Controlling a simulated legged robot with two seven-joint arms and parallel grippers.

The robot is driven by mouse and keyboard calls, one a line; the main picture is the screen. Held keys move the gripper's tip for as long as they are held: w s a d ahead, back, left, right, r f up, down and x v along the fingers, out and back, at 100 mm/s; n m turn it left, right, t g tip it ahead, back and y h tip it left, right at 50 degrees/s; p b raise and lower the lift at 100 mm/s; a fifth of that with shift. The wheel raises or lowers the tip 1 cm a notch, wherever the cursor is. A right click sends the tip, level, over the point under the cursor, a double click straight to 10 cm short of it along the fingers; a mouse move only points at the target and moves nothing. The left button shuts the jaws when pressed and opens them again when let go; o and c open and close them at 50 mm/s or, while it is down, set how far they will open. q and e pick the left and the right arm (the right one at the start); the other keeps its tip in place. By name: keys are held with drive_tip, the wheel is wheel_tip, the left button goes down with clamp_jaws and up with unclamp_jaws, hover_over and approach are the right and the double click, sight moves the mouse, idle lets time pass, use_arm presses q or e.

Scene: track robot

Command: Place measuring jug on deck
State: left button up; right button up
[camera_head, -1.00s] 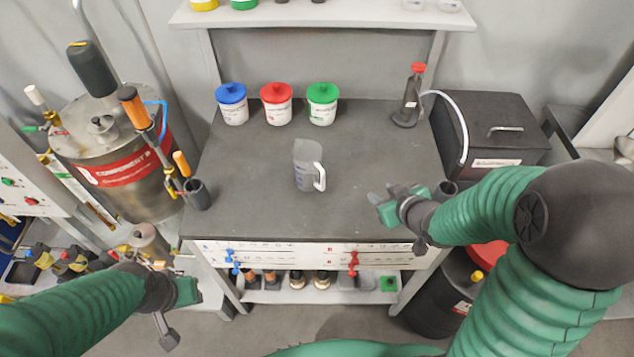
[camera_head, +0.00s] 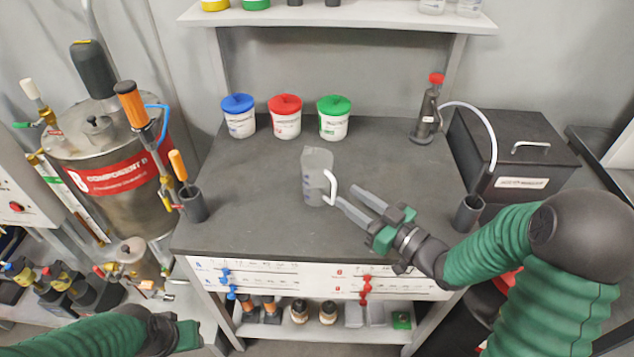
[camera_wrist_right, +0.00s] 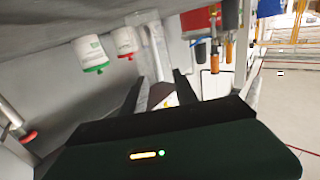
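A clear measuring jug (camera_head: 314,170) with a white handle stands upright on the dark grey worktop (camera_head: 262,215), handle towards the right. My right gripper (camera_head: 347,195) reaches in low from the right. Its two long fingers are spread and empty, with the tips just beside the jug's handle. In the right wrist view the two fingers are apart (camera_wrist_right: 157,92), with a pale shape between them, likely the jug, partly hidden. My left gripper (camera_head: 188,336) is at the lower left, below the worktop, cut by the frame; whether it is open is unclear.
Blue (camera_head: 239,118), red (camera_head: 285,118) and green-lidded (camera_head: 333,120) tubs stand behind the jug. Dark cups stand at the left (camera_head: 193,203) and right (camera_head: 467,213) edges. A steel tank (camera_head: 115,185) is left.

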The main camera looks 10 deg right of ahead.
sight(334, 188)
drive_tip(key=x, duration=0.6)
drive_tip(key=shift+w+d+f+b, duration=0.15)
drive_tip(key=shift+f+b, duration=0.15)
drive_tip(key=shift+f, duration=0.1)
drive_tip(key=shift+r, duration=0.1)
clamp_jaws()
idle(0.8)
